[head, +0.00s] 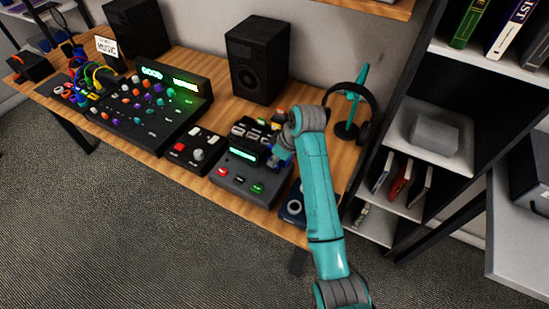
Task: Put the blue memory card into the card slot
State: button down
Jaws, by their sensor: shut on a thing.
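My teal arm reaches over the table, and my gripper (276,160) is at the right end of a dark desktop device (240,181) with a lit green display and red, white and green buttons. My gripper is small in the head view and partly hidden by my wrist. It is shut on the blue memory card, of which only a small blue patch (284,153) seems to show. I cannot make out the card slot, nor whether the card touches the device.
A small box with a red button and knobs (192,153) and a large mixer (135,110) with cables stand left. Black speakers (257,60) are behind. A headphone stand (350,105) and a shelf unit (417,135) are right. A dark blue item (292,207) lies near the front edge.

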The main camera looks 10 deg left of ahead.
jog(key=c, duration=1.2)
grip_release()
jog(key=shift+c, duration=1.1)
jog(key=shift+o, duration=1)
jog(key=shift+r, duration=0.1)
jog(key=shift+o, duration=0.2)
jog(key=shift+w+r, duration=0.15)
jog(key=shift+r, duration=0.55)
jog(key=shift+o, duration=1)
jog(key=shift+r, duration=2.75)
